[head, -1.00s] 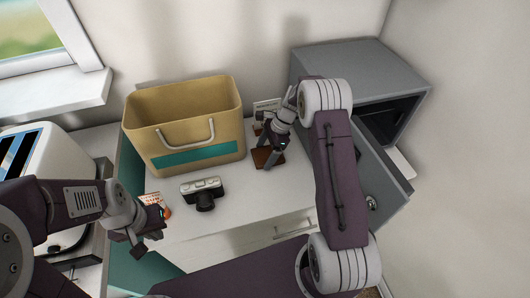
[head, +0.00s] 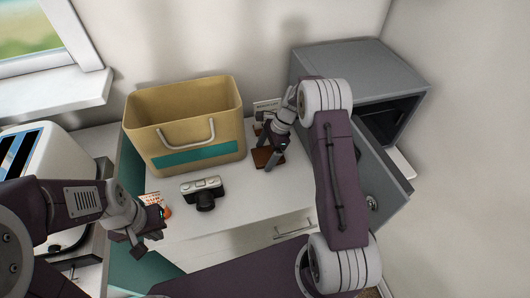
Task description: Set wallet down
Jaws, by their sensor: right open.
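The brown wallet (head: 264,157) lies flat on the white counter, to the right of the tan bin. My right gripper (head: 272,158) is directly over the wallet, pointing down, with its fingers apart and partly covering it. The wallet looks to rest on the counter; whether a fingertip touches it I cannot tell. My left gripper (head: 146,236) hangs at the lower left, in front of the counter and away from the wallet. Its fingertips are small and dark, and whether they are open is unclear.
A tan bin (head: 185,103) with a handle stands at the back of the counter. A camera (head: 203,192) lies in front of it, near an orange-and-white item (head: 154,200). A grey safe (head: 360,75) stands at the right with its door (head: 378,170) open. A small white card (head: 266,105) stands behind my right gripper.

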